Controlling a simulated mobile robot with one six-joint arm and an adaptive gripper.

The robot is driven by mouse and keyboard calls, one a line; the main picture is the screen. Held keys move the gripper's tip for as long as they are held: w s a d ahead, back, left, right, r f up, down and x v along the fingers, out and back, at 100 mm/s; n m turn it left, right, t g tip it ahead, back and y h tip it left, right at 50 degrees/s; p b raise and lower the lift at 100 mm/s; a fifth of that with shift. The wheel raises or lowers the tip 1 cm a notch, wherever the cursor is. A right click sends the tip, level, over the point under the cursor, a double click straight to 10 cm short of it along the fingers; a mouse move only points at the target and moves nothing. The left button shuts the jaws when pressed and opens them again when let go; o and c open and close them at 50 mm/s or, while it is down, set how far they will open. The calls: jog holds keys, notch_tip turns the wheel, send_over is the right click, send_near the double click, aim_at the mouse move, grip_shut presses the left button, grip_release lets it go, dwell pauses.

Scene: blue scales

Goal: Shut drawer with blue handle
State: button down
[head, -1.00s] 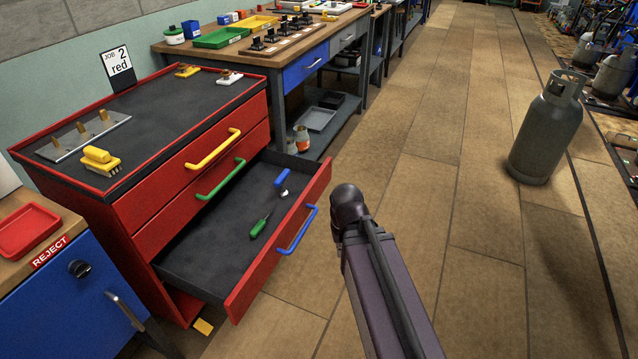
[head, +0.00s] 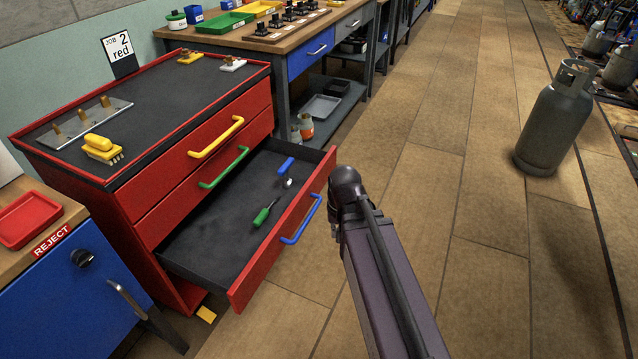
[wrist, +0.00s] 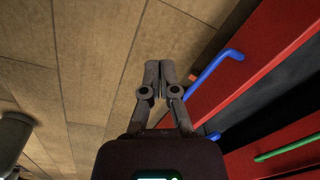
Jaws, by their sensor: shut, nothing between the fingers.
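The red drawer with the blue handle (head: 302,220) is the lowest of the cabinet and stands pulled out. Its front panel (head: 262,268) is red and its inside is dark. A green-handled tool (head: 265,214) and a blue-handled tool (head: 286,167) lie in it. In the wrist view the blue handle (wrist: 213,68) is right of my gripper (wrist: 160,66), whose fingers are together and empty. A gap shows between fingers and handle there. In the head view my arm is right of the drawer front, and the fingers are hidden behind it.
Above are shut drawers with a green handle (head: 224,168) and a yellow handle (head: 216,137). A blue cabinet (head: 75,295) stands at the left, a workbench (head: 290,48) behind. A gas cylinder (head: 553,122) stands on the floor at the right. The floor between is clear.

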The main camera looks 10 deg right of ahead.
aim_at(312, 185)
jog(key=w+d+m+t+y+b, duration=0.2)
jog(key=w+d+m+y, duration=0.1)
jog(key=w+m, duration=0.7)
jog(key=w+d+m+t+y+b, duration=0.3)
jog(key=w+d+m, duration=0.3)
jog(key=w+m, duration=0.5)
jog(key=shift+w+d+r+m+y, duration=0.2)
jog(key=shift+m+y, duration=0.1)
jog(key=shift+m, duration=0.9)
jog(key=shift+a+f, duration=0.1)
jog(key=shift+f, duration=0.1)
jog(key=b+x, duration=0.2)
jog(key=x, duration=0.1)
jog(key=b+x, duration=0.2)
jog(key=x, duration=0.2)
jog(key=a+r+b+x, duration=0.1)
jog(key=b+x, duration=0.2)
jog(key=x, duration=0.1)
jog(key=shift+w+a, duration=0.1)
jog(key=shift+w, duration=0.3)
jog(key=shift+w+a, duration=0.55)
jog(key=shift+a, duration=0.25)
